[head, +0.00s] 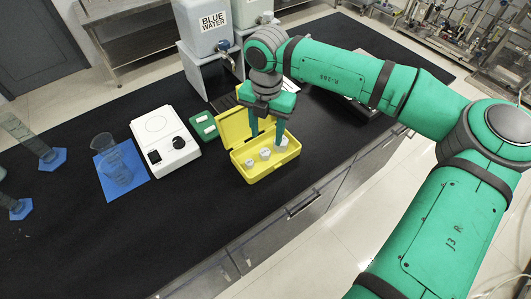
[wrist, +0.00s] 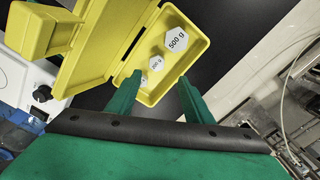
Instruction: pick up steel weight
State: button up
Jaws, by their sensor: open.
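The steel weights are pale hexagonal-topped pieces standing in an open yellow box (head: 262,174) on the black bench. The largest (head: 283,145), marked 500 g in the wrist view (wrist: 176,40), is at the right end. A middle weight (head: 265,154) shows in the wrist view (wrist: 156,63) with a smaller, partly legible label. A small weight (head: 249,163) is at the left end; it is partly seen in the wrist view (wrist: 143,82). My gripper (head: 266,135) is open and empty, pointing down over the box. Its fingertips (wrist: 158,80) are spread near the weights; their exact height is unclear.
The box's raised lid (head: 234,128) stands behind the weights. A white scale (head: 165,145) and a green case (head: 203,126) are to the left. Beakers (head: 117,170) stand on a blue mat. A blue-water tank (head: 205,28) is behind. Black bench in front-left is clear.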

aim_at(265, 151)
jog(key=f, duration=0.8)
jog(key=shift+w+a+f, duration=0.3)
jog(key=shift+f, duration=0.1)
jog(key=shift+c, duration=0.4)
grip_shut()
